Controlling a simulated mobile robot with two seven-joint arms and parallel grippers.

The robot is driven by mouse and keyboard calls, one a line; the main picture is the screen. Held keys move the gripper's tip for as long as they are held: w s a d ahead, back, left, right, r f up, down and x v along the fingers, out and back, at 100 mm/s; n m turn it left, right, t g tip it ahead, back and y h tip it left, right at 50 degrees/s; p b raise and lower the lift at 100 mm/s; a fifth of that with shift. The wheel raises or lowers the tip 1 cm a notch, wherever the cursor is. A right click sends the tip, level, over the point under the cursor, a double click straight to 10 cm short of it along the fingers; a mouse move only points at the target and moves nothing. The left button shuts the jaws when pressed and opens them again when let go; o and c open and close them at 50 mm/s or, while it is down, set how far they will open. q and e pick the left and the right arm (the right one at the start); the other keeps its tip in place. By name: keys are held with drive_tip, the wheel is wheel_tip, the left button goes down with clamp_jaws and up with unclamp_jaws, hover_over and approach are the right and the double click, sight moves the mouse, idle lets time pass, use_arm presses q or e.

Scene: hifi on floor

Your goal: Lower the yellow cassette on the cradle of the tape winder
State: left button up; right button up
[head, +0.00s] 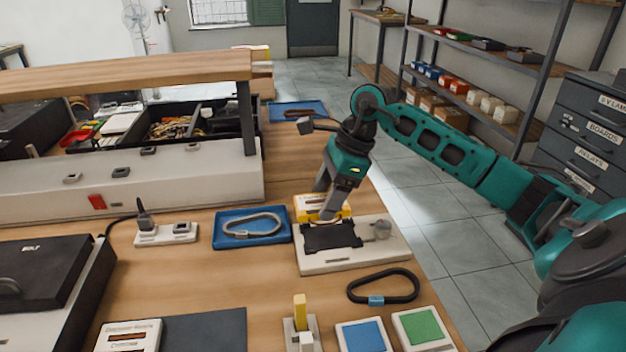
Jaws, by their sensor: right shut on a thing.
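The tape winder (318,263) is a pale flat box with a dark cradle (331,236) on top and a grey knob (382,230) at its right. The yellow cassette (308,213) has a pale label and shows at the far edge of the winder, behind the dark cradle. My right gripper (326,207) points down and is shut on the cassette. Its fingers cover part of the cassette, and I cannot tell whether the cassette touches the winder. My left gripper is not in view.
A blue tray (223,241) with a grey carabiner (252,225) lies left of the winder. A black carabiner (383,286) lies in front. Blue (363,337) and green (421,327) pads and a yellow-topped switch (300,315) stand nearer. A wooden shelf (130,73) rises at left.

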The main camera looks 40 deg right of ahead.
sight(327, 237)
drive_tip(key=shift+s+d+f, duration=0.1)
drive_tip(key=shift+d+f, duration=0.2)
drive_tip(key=shift+d, duration=0.25)
drive_tip(key=shift+s+d+f, duration=0.1)
drive_tip(key=shift+d+f, duration=0.15)
drive_tip(key=shift+d, duration=0.3)
drive_tip(key=shift+f+b, duration=0.55)
drive_tip(key=shift+f, duration=0.35)
wheel_tip(327, 237, down, 2)
drive_tip(key=shift+f+b, duration=0.1)
drive_tip(key=shift+b, duration=0.6)
drive_tip(key=shift+f+b, duration=0.3)
drive_tip(key=shift+f, duration=0.15)
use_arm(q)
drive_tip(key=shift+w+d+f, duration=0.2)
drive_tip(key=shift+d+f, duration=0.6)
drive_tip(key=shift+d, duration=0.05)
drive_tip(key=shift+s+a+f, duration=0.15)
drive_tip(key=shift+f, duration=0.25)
use_arm(e)
drive_tip(key=shift+f, duration=0.15)
use_arm(q)
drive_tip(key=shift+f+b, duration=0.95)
drive_tip(key=shift+b, duration=0.2)
use_arm(e)
drive_tip(key=shift+f, duration=1)
